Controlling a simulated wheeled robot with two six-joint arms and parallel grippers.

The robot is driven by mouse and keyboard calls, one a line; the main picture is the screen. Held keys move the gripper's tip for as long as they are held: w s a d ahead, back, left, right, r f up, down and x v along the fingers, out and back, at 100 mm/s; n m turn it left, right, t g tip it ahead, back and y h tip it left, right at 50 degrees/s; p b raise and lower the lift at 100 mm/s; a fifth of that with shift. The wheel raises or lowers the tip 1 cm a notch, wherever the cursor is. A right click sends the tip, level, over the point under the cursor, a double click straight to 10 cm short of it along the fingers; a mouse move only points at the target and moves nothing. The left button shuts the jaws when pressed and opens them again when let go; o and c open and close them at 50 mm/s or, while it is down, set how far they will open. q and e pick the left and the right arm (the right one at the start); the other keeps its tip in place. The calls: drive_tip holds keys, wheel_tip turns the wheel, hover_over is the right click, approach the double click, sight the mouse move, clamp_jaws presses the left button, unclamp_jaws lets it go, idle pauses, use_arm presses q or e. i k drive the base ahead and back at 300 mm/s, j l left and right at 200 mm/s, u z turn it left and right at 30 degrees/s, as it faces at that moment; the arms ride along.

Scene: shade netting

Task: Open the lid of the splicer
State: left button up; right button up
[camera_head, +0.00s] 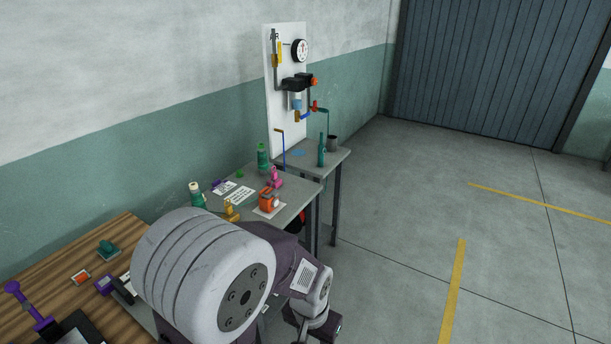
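I cannot tell for sure which device is the splicer. A small orange and grey device (268,200) sits on a white sheet near the front edge of the middle grey table. A dark device with a purple lever (38,322) stands on the wooden table at lower left, cut off by the bottom edge. Whether either has a lid, open or shut, is too small to see. A large white joint and dark links of my own arm fill the lower middle and hide part of the tables. Neither gripper's fingers can be seen.
The wooden table (60,268) also holds a teal object (108,250) and a red-topped block (81,277). Green bottles, labels and a pink item (276,177) stand on the grey table (292,192). A white gauge panel (283,110) rises behind. The floor at right is clear.

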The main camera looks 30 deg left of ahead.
sight(274, 193)
drive_tip(key=i+u, duration=0.45)
drive_tip(key=i+l+u, duration=0.2)
drive_tip(key=i+u, duration=0.15)
drive_tip(key=u, duration=0.15)
drive_tip(key=i+l+u, duration=0.65)
drive_tip(key=u, duration=0.3)
drive_tip(key=i+l+u, duration=0.2)
drive_tip(key=l+u, duration=0.25)
drive_tip(key=l, duration=0.2)
drive_tip(key=i+l+u, duration=0.15)
drive_tip(key=u, duration=0.3)
drive_tip(key=i+l+u, duration=0.1)
drive_tip(key=l+u, duration=0.6)
drive_tip(key=u, duration=0.25)
drive_tip(key=l+u, duration=0.35)
drive_tip(key=u, duration=0.15)
drive_tip(key=l+u, duration=0.45)
drive_tip(key=k+l+u, duration=0.1)
drive_tip(key=u, duration=0.4)
drive_tip(key=l, duration=0.15)
